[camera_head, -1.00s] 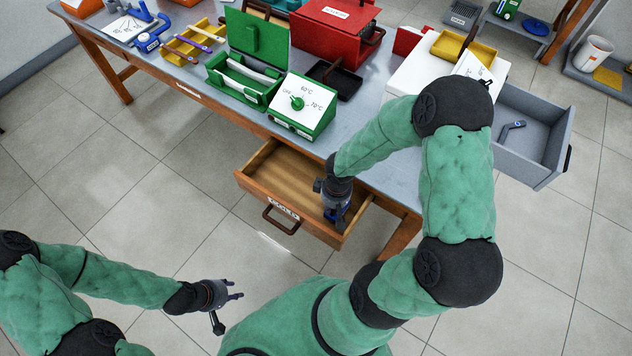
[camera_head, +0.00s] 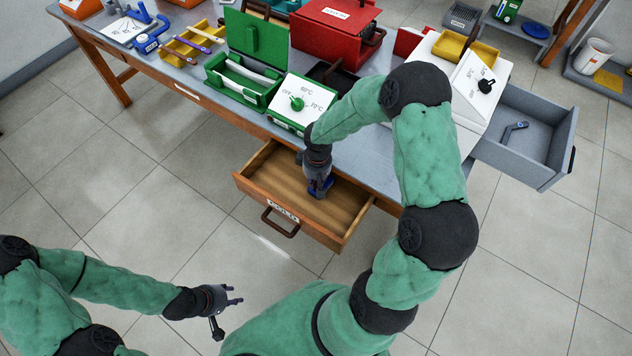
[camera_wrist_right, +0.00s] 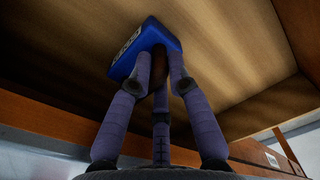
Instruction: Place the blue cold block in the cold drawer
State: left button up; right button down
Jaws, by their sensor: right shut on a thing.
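The blue cold block (camera_head: 320,190) is held in my right gripper (camera_head: 317,180), inside or just above the open wooden cold drawer (camera_head: 270,178). In the right wrist view the blue block (camera_wrist_right: 143,47), with a pale label on its side, sits at the fingertips of my right gripper (camera_wrist_right: 158,55). The fingers are closed on it, against the drawer's bare wooden floor (camera_wrist_right: 240,75). I cannot tell whether the block touches the floor. My left gripper (camera_head: 232,299) is empty, away from the table, with its fingers apart.
The drawer hangs out of the table's front edge (camera_head: 235,118); its front panel bears a COLD label (camera_head: 283,211). A green box with a dial (camera_head: 300,103) stands above it. A grey drawer (camera_head: 530,140) is open at the right, holding a small blue-grey item.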

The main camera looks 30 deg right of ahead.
jog(key=shift+f, duration=0.1)
jog(key=c, duration=1.2)
grip_release()
jog(key=shift+o, duration=0.2)
jog(key=shift+r, duration=0.25)
notch_tip(320, 180, up, 12)
jog(key=p, duration=0.5)
jog(key=shift+s, duration=0.2)
jog(key=shift+d+f, duration=0.1)
jog(key=shift+f, duration=0.05)
